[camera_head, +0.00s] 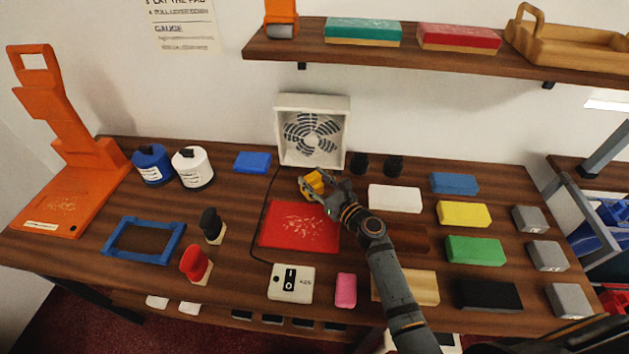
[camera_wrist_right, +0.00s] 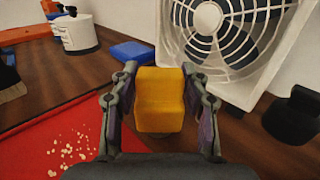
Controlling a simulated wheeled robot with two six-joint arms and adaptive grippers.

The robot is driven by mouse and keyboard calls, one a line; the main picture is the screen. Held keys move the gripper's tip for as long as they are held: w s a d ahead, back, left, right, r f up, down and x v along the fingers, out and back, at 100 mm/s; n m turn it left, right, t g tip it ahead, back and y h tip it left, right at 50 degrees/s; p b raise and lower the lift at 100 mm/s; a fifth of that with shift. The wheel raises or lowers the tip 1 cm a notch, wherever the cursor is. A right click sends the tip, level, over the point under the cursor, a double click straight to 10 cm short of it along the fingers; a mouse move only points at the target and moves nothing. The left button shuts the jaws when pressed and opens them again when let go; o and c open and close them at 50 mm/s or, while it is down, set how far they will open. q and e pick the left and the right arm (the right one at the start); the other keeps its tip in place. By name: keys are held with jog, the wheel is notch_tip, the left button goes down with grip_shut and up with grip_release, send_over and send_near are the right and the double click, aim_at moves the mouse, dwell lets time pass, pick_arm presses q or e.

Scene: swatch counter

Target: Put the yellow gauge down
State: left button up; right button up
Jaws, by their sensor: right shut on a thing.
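The yellow gauge (camera_head: 313,182) is a small stepped block. My right gripper (camera_head: 322,189) is shut on it, at the back edge of the red mat (camera_head: 290,237) and in front of the white fan (camera_head: 310,158). In the right wrist view the gauge (camera_wrist_right: 160,100) sits between the two fingers of my right gripper (camera_wrist_right: 160,105), with the red mat below left. I cannot tell whether the gauge touches the surface below. My left gripper is not in view.
The fan (camera_wrist_right: 235,35) stands close behind the gauge, with black knobs (camera_head: 394,166) to its right. A blue block (camera_head: 253,162) lies left of the fan. A switch box (camera_head: 291,283) stands in front of the mat. Coloured blocks (camera_head: 464,214) fill the right side.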

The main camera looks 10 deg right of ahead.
jog(key=shift+f, duration=0.2)
jog(key=o, duration=1.4)
